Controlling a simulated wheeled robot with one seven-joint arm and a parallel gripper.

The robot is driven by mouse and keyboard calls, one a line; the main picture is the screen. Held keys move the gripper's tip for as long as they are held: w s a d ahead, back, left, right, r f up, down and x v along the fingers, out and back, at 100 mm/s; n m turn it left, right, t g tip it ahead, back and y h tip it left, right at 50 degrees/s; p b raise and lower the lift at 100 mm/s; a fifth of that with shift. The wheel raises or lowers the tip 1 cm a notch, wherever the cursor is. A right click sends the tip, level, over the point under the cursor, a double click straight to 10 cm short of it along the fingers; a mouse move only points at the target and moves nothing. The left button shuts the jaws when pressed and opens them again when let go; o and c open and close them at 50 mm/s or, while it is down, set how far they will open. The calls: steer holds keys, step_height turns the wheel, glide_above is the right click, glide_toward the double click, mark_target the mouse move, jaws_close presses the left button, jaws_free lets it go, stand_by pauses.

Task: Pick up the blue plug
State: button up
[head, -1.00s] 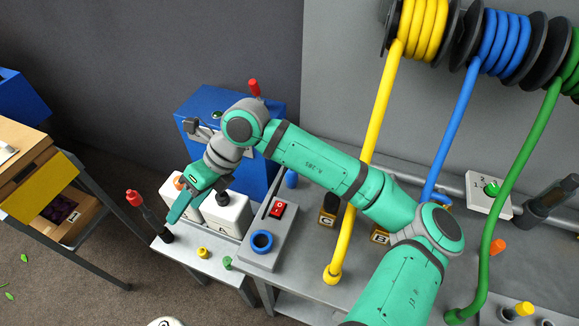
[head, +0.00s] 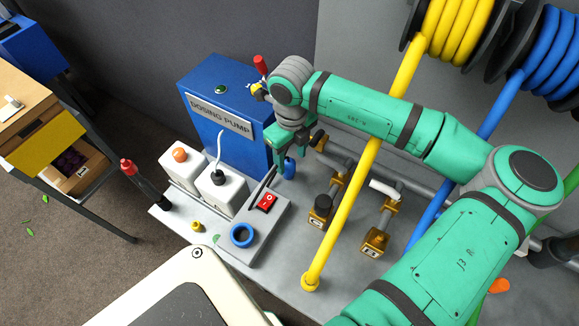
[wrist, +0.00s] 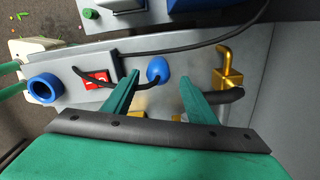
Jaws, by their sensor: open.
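The blue plug (wrist: 157,69) is a rounded blue piece with a black cable. In the wrist view it lies ahead of my gripper (wrist: 159,78), in the gap between the two green fingertips. In the head view, the plug (head: 290,168) shows beside the fingers of my gripper (head: 284,162), near the dosing pump's right side. My gripper is open and points down at the bench, with nothing held. I cannot tell the exact height of the fingertips above the plug.
A grey box with a red switch (head: 266,202) and a blue ring socket (head: 241,235) stands left of the plug. The blue dosing pump (head: 215,115) stands behind. Brass valves (head: 320,208) and a yellow hose (head: 345,205) stand to the right.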

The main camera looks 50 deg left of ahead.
mark_target(290, 167)
steer(key=f, duration=0.4)
steer(key=shift+s+a+f, duration=0.25)
steer(key=shift+a, duration=0.05)
steer(key=shift+w+f, duration=0.1)
steer(key=shift+f, duration=0.45)
steer(key=c, duration=1.2)
steer(key=shift+w+d, duration=0.1)
steer(key=shift+w, duration=0.05)
